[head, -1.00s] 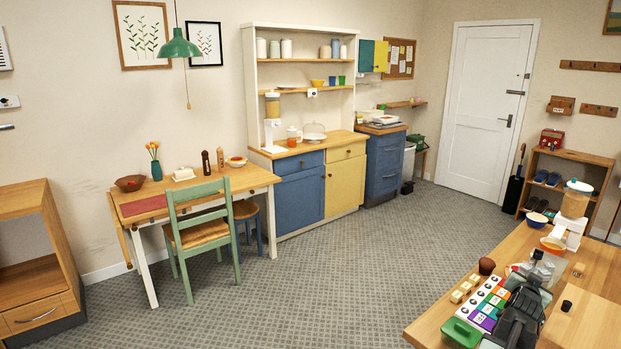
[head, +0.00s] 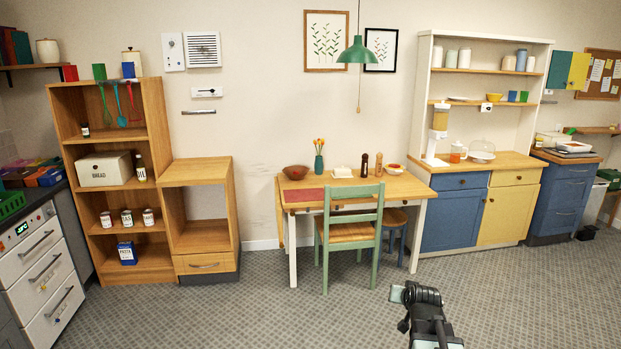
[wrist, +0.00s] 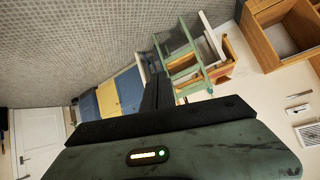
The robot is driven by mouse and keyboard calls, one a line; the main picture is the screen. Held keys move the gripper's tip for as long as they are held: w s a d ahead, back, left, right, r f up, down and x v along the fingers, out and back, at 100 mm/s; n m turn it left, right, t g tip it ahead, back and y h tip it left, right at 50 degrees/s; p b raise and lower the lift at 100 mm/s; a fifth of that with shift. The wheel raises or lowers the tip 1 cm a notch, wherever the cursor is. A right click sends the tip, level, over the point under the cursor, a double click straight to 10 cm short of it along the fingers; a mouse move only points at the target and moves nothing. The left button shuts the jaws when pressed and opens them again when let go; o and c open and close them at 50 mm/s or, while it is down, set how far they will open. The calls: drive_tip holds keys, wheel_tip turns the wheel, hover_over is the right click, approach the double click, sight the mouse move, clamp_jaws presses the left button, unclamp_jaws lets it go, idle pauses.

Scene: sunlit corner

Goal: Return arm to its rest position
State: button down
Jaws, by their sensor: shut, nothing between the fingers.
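My gripper (wrist: 157,92) shows in the wrist view as a dark body with its fingers together and nothing between them. Beyond it, the green chair and table appear tilted and a good way off. In the head view, part of my folded dark arm (head: 428,318) stands at the bottom, right of centre, over open carpet. I cannot clearly make out the fingertips there. The arm touches nothing that I can see.
A green chair (head: 350,233) stands at a wooden table (head: 410,187) ahead. A blue and yellow cabinet (head: 453,219) is to the right. Wooden shelves (head: 155,115) and a white drawer unit (head: 40,265) are at the left. Grey carpet (head: 290,315) in front is clear.

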drive_tip(key=s+a+f+n+g+y, duration=0.1)
drive_tip(key=s+a+f+n+g, duration=0.15)
drive_tip(key=a, duration=0.75)
drive_tip(key=s+a+f+n+g+y, duration=0.1)
drive_tip(key=s+a+f+g, duration=0.2)
drive_tip(key=a, duration=0.6)
drive_tip(key=s+f+g, duration=0.2)
drive_tip(key=s+g, duration=0.2)
drive_tip(key=s, duration=0.8)
drive_tip(key=shift+s+f, duration=0.3)
drive_tip(key=shift+s, duration=0.1)
drive_tip(key=shift+d+n+g, duration=0.1)
drive_tip(key=shift+n+g, duration=0.15)
